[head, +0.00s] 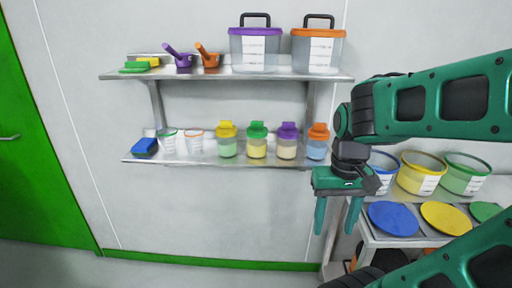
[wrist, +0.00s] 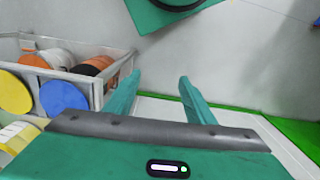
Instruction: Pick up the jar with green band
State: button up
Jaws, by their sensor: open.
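The jar with a green lid and collar (head: 257,142) stands upright on the lower wall shelf, with pale yellow contents. It stands between a yellow-lidded jar (head: 227,140) and a purple-lidded jar (head: 287,142). An orange-lidded jar (head: 317,143) is at the right end of the row. My gripper (head: 336,222) is open and empty, pointing down, below and to the right of the shelf and apart from the jars. In the wrist view my gripper (wrist: 159,82) shows two spread fingers with nothing between them; no jar is seen there.
The lower shelf (head: 190,161) also holds a blue item (head: 145,146) and two small rimmed cups (head: 167,142). The upper shelf (head: 210,75) above carries scoops and two lidded tubs. A cart (head: 385,240) with tubs and round lids stands close at right. Floor before the shelf looks clear.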

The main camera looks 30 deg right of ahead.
jog(key=o, duration=0.4)
jog(key=shift+d+r, duration=0.1)
jog(key=shift+d, duration=0.1)
jog(key=shift+c, duration=0.2)
jog(key=n+t+h, duration=0.3)
jog(key=t+h, duration=0.1)
jog(key=t, duration=1.2)
send_near(260, 137)
jog(key=w+f, duration=0.1)
jog(key=w, duration=0.1)
jog(key=w+d+f, duration=0.1)
jog(key=w, duration=0.1)
jog(key=w+f, duration=0.1)
jog(key=w, duration=0.1)
jog(key=shift+w+d, duration=0.15)
jog(key=shift+d, duration=0.1)
jog(key=shift+w+a+r+t+h, duration=0.1)
jog(key=shift+w+r+t+h, duration=0.4)
jog(key=shift+r+t, duration=0.25)
jog(key=x, duration=0.5)
jog(key=shift+s+d, duration=0.1)
jog(key=shift+d, duration=0.1)
jog(key=shift+x, duration=2.7)
jog(key=shift+a+f, duration=0.1)
jog(key=shift+f, duration=0.1)
